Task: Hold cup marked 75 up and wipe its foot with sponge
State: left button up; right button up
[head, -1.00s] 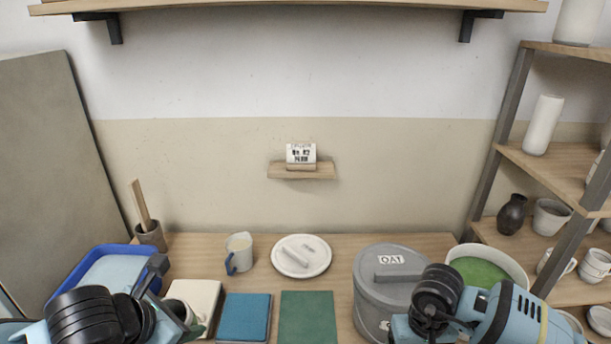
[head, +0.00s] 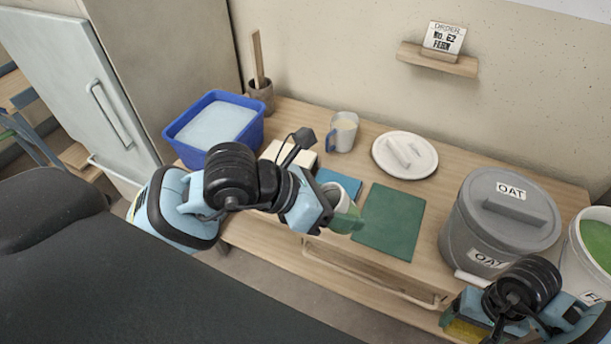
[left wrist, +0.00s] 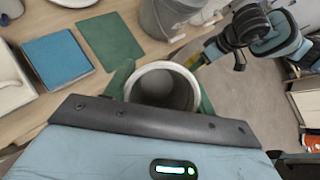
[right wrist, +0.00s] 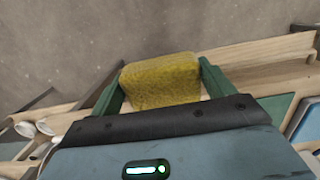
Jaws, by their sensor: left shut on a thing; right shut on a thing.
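My left gripper (head: 346,212) is shut on a cup (head: 331,190), held in the air by the table's front edge, near the green mat. In the left wrist view the pale rim and grey hollow of the cup (left wrist: 164,86) show between the green fingers. No number can be read on it, and its foot is hidden. My right gripper (right wrist: 162,96) is shut on a yellow sponge (right wrist: 160,76), which sticks out past its fingers. The sponge also shows in the head view (head: 466,330), low at the right in front of the table, apart from the cup.
A grey lidded bucket marked OAT (head: 480,232) and a bucket of green glaze (head: 598,240) stand at the right. A green mat (head: 390,225), white lid (head: 404,153), mug (head: 342,133) and blue tub (head: 190,150) fill the table.

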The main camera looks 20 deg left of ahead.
pick_arm(q)
jog(key=d+r+n+g+h+b, duration=0.2)
jog(key=d+r+g+h+b, duration=0.15)
jog(key=d+h, duration=0.5)
jog(key=w+a+r+n+h+b, duration=0.3)
jog(key=r+h+b, duration=0.1)
jog(key=r+h, duration=0.2)
jog(key=shift+r+n, duration=0.3)
jog(key=shift+r, duration=0.4)
pick_arm(e)
jog(key=s+f+g, duration=0.1)
jog(key=s+f, duration=0.1)
jog(key=f, duration=0.4)
jog(key=s+f+g, duration=0.1)
jog(key=s+f, duration=0.1)
jog(key=f, duration=0.5)
jog(key=shift+s+f, duration=0.3)
jog(key=shift+s, duration=0.1)
